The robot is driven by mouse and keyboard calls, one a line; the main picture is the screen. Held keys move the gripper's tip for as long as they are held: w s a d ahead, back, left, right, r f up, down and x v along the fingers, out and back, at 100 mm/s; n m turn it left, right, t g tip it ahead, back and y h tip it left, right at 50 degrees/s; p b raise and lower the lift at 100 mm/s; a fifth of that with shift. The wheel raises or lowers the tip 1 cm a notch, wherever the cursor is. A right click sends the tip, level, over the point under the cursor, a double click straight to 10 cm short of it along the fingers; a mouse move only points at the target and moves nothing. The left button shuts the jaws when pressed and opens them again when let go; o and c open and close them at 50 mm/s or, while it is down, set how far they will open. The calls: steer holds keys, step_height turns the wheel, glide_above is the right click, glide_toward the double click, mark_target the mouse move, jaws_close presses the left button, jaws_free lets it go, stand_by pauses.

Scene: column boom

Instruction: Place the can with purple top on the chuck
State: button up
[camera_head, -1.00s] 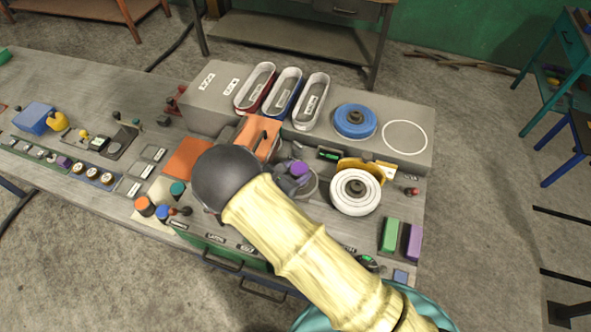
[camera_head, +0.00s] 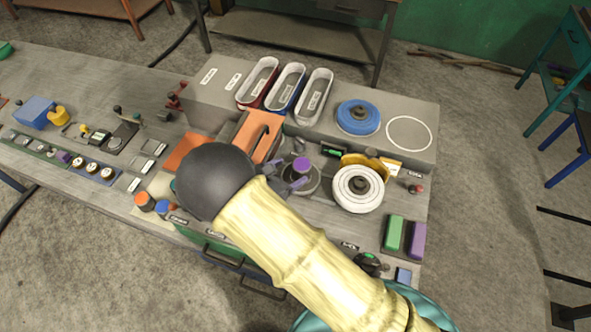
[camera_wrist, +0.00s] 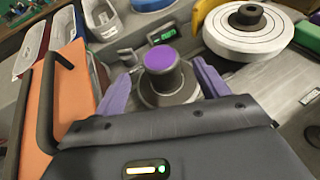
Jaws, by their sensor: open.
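The can with purple top (camera_head: 301,166) stands upright on the round grey metal disc of the chuck (camera_head: 311,185), near its middle. In the wrist view the can (camera_wrist: 161,73) has a dark body, and the metal rim of the chuck (camera_wrist: 181,97) shows around its foot. My gripper (camera_head: 288,175) is open, with its purple fingers to the left of and in front of the can in the head view. In the wrist view the fingers of my gripper (camera_wrist: 162,90) lie on either side of the can, with visible gaps. The can's lower near side is partly hard to make out.
A white ringed wheel (camera_head: 357,189) stands close right of the chuck. An orange block with a dark handle (camera_head: 249,131) is close left. A blue disc (camera_head: 358,118) and oval trays (camera_head: 314,97) sit on the raised shelf behind. Green (camera_head: 394,233) and purple blocks (camera_head: 417,240) lie front right.

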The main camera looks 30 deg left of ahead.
steer(key=b+v, duration=0.2)
steer(key=v, duration=0.5)
stand_by(0.5)
steer(key=shift+s, duration=0.15)
